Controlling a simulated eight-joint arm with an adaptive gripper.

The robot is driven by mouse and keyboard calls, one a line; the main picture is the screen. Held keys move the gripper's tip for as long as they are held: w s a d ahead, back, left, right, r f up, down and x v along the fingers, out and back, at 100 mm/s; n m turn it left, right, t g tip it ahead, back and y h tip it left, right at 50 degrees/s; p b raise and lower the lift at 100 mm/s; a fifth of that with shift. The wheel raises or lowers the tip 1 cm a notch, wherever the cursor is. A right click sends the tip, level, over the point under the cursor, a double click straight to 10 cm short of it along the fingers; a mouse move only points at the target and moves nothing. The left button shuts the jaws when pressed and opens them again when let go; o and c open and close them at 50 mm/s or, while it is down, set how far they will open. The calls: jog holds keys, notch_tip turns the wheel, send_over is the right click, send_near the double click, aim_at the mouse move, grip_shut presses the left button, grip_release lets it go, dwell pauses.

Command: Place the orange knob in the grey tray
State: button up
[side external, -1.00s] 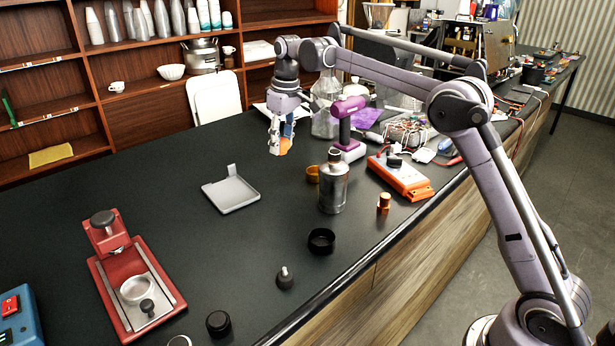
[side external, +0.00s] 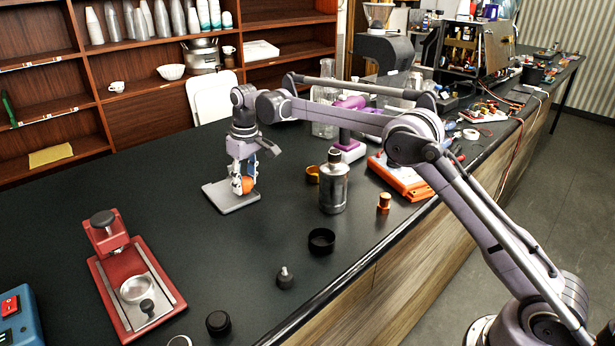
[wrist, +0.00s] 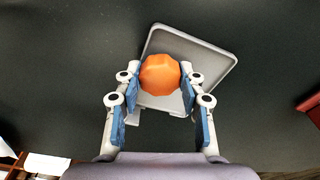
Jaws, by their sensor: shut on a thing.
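The orange knob (wrist: 160,75) is between the fingers of my gripper (wrist: 160,92) in the wrist view. My gripper (side external: 242,184) is shut on it. In the side external view the orange knob (side external: 247,185) shows low over the grey tray (side external: 222,198). The grey tray (wrist: 212,62) lies behind the knob in the wrist view, with its raised tab partly hidden. I cannot tell whether the knob touches the tray floor.
A red press (side external: 130,285) stands at front left. A purple tool (side external: 349,130) stands behind the bottle. The counter around the tray is mostly clear.

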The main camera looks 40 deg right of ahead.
jog(key=shift+f, duration=0.2)
jog(key=shift+f, duration=0.1)
jog(key=o, duration=1.1)
